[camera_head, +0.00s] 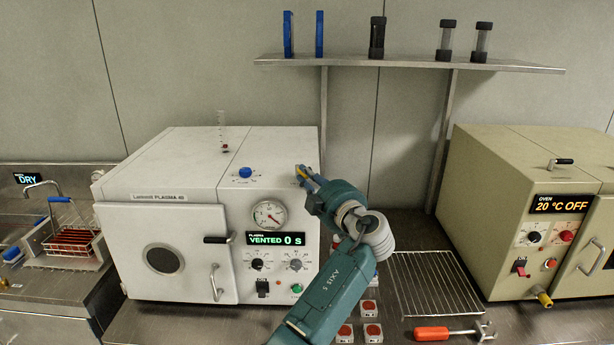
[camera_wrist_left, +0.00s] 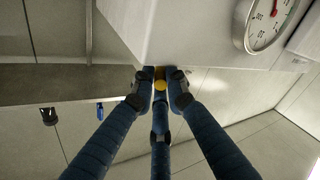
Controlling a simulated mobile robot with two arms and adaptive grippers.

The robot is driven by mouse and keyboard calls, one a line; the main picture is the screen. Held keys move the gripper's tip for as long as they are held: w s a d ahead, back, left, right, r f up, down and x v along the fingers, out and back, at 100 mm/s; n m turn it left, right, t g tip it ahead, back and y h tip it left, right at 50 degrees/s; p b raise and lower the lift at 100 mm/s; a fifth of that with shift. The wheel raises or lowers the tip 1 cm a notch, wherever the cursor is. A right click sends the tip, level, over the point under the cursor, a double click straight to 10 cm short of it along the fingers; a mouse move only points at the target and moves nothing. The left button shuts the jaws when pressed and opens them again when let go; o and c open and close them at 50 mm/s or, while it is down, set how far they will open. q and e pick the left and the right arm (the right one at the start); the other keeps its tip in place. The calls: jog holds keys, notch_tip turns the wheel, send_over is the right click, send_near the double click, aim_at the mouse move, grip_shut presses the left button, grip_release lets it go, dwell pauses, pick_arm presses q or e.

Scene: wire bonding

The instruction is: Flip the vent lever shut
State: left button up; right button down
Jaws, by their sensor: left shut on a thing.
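The white plasma cleaner (camera_head: 270,150) stands on the bench at the left, its display reading VENTED 0 s. My left gripper (camera_head: 303,175) is at the machine's upper right front edge. In the left wrist view, my left gripper (camera_wrist_left: 160,88) has its fingers closed around a small yellow piece (camera_wrist_left: 160,84) beside the white housing. This piece appears to be the vent lever; most of it is hidden by the fingers, so its angle cannot be told. My right gripper is in neither view.
A blue knob (camera_head: 245,172) and a gauge (camera_head: 269,215) sit left of the gripper. A wire rack (camera_head: 435,283), a red-handled tool (camera_head: 432,333) and a beige oven (camera_head: 490,190) are to the right. A shelf (camera_head: 400,64) hangs above.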

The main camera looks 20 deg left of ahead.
aim_at(296, 188)
pick_arm(q)
jog(key=shift+a+f, duration=0.1)
grip_shut()
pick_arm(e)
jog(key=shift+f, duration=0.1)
pick_arm(q)
jog(key=shift+s+a+f+m+t+h+b, duration=0.15)
jog(key=shift+s+f+m+t+h+b, duration=0.05)
jog(key=shift+m+t+h+b, duration=0.4)
jog(key=shift+s+a+m+t+h+b, duration=0.25)
jog(key=shift+a+m+t+h+b, duration=0.25)
jog(key=shift+h, duration=0.4)
jog(key=shift+s+a+r+m+t+h, duration=0.1)
jog(key=shift+r+m+t+h, duration=0.15)
jog(key=shift+m+h, duration=0.25)
jog(key=m+h+p, duration=0.1)
jog(key=a+m+t+h+p, duration=0.1)
jog(key=h, duration=0.1)
jog(key=shift+s+r+t, duration=0.15)
jog(key=shift+s+t, duration=0.05)
jog(key=shift+t, duration=0.05)
jog(key=shift+h, duration=0.3)
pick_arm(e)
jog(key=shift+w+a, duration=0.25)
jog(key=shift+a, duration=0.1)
pick_arm(q)
jog(key=o, duration=0.5)
grip_release()
jog(key=shift+w, duration=0.2)
